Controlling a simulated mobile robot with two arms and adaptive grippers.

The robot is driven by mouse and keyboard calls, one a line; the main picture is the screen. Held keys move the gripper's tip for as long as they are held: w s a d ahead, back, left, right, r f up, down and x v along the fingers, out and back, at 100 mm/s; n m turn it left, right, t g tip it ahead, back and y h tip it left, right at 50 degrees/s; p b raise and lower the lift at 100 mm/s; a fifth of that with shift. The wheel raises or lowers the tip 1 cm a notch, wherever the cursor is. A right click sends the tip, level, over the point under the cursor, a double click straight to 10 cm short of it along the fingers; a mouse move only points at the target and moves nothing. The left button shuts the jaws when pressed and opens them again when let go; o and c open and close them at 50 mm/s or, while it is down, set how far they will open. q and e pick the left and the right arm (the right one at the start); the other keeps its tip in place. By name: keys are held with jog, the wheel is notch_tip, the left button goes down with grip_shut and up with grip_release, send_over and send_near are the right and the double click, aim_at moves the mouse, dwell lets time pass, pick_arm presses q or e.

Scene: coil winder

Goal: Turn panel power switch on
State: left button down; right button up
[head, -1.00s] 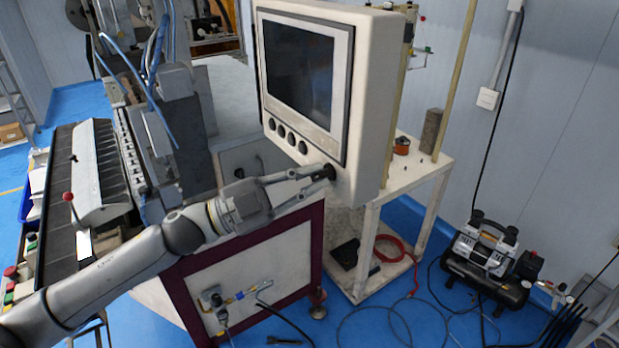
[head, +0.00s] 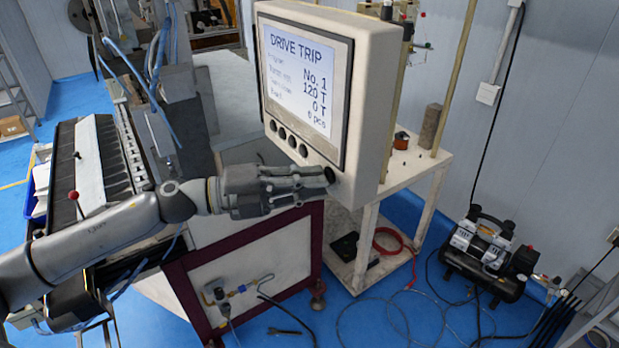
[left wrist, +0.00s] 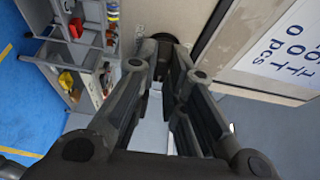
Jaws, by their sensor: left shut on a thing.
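The control panel (head: 366,110) is a pale box with a lit screen (head: 305,84) that reads "DRIVE TRIP" with lines such as "No. 1" and "120 T". A row of dark knobs (head: 291,140) sits below the screen. The black power switch (head: 331,174) is at the panel's lower right corner. My left gripper (head: 325,180) is shut on this switch, its fingers partly hiding it. In the left wrist view the fingers (left wrist: 166,62) meet at the dark round switch (left wrist: 163,37) on the panel face, and part of the lit screen shows at right. My right gripper is not in view.
The winding machine (head: 108,165) stands left of the panel, with blue hoses above it. A white table (head: 418,163) stands behind the panel at right. A compressor (head: 486,257) and loose cables lie on the blue floor at right.

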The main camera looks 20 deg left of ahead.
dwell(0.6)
pick_arm(q)
jog(key=c, duration=1.5)
grip_release()
jog(key=shift+a, duration=0.1)
jog(key=v, duration=1.1)
jog(key=shift+s+a, duration=0.25)
jog(key=shift+a, duration=0.1)
